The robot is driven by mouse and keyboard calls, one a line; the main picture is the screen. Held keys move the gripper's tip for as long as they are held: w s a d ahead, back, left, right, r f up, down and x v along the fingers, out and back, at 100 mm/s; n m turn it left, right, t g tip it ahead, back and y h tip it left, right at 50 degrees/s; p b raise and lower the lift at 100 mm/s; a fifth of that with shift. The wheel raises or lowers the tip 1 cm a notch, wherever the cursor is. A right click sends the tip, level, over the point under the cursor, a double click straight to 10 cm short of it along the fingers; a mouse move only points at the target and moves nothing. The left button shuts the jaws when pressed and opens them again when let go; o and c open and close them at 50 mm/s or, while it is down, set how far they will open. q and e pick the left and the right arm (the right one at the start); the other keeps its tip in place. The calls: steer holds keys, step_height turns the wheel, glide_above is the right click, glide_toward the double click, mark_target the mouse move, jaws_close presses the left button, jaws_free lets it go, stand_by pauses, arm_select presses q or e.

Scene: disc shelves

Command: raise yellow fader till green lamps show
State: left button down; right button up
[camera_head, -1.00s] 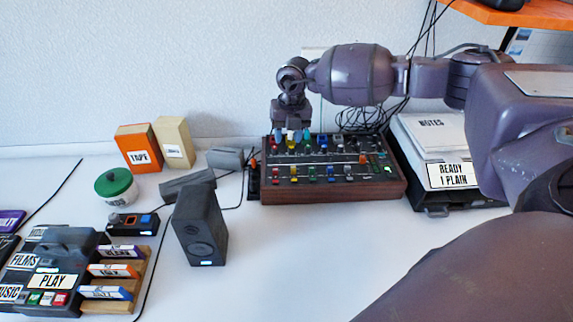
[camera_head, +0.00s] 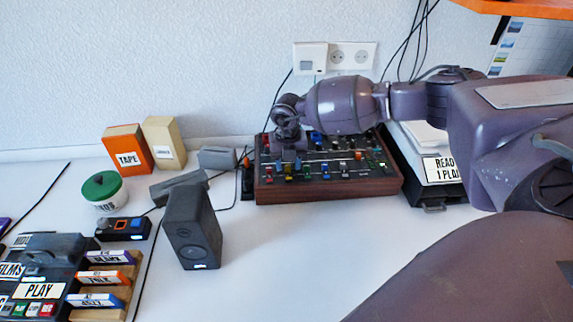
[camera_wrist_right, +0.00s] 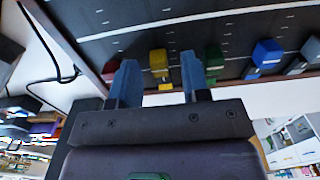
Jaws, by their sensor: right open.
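The dark mixing console (camera_head: 325,191) with a wooden front stands on the table, with rows of coloured fader caps on its face. My right gripper (camera_head: 288,158) is over its left part, pointing down and hiding some caps. In the right wrist view the right gripper (camera_wrist_right: 158,62) is open, its two bluish fingers apart. The yellow fader cap (camera_wrist_right: 159,65) shows between the fingertips; I cannot tell whether they touch it. A red cap (camera_wrist_right: 110,70) is just left of the fingers and a green cap (camera_wrist_right: 213,60) just right. No green lamps can be made out clearly.
A black speaker (camera_head: 191,230) stands in front left of the console. A black case with a label (camera_head: 440,170) is close on its right. A green-lidded jar (camera_head: 103,190) and an orange tape box (camera_head: 127,148) are further left. The table in front of the console is clear.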

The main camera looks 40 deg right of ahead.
steer(key=shift+f, duration=0.4)
jaws_close()
